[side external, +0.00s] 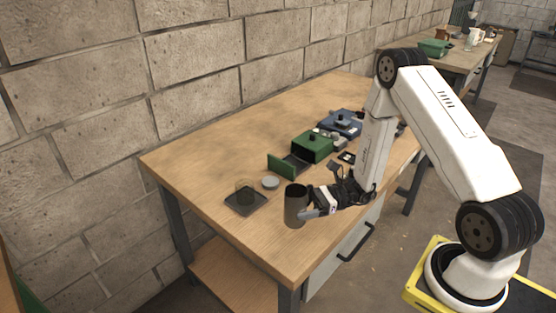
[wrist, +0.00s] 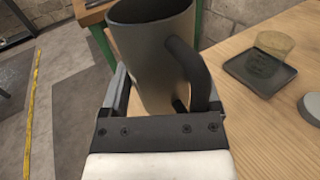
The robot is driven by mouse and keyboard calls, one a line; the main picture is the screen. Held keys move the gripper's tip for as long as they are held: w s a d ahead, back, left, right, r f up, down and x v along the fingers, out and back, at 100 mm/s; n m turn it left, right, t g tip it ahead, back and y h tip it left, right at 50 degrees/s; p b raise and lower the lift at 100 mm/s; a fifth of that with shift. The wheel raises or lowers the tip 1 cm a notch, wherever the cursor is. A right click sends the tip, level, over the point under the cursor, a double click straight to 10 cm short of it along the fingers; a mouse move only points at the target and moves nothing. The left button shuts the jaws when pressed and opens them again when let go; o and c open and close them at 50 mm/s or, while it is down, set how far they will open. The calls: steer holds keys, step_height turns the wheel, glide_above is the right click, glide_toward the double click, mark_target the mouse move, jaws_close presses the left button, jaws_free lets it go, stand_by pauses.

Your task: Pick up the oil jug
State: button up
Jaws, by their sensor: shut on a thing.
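The oil jug (side external: 294,207) is a dark grey, open-topped cylinder near the front edge of the wooden table. In the wrist view the jug (wrist: 150,50) fills the top middle, with its dark curved handle toward the right finger. My gripper (side external: 306,212) is shut on the jug, its fingers on either side of the lower body. In the wrist view my gripper (wrist: 165,88) hides the jug's base. The jug looks close to upright in the side view. I cannot tell whether its base touches the table.
On the wooden table (side external: 220,165) stand a dark tray (side external: 245,208) with a transparent cup (side external: 245,188), a grey round lid (side external: 270,183), a green box (side external: 312,147) with an open drawer, and a blue box (side external: 342,124). The table's left part is clear.

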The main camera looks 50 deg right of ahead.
mark_target(306, 203)
steer(key=shift+s+r, duration=1.2)
steer(key=shift+r, duration=0.2)
steer(key=s+r, duration=0.3)
steer(key=s, duration=0.5)
steer(key=shift+s+a+r, duration=0.2)
steer(key=shift+s+r, duration=0.1)
steer(key=shift+r, duration=0.05)
steer(key=shift+s+r, duration=0.1)
steer(key=shift+s, duration=0.05)
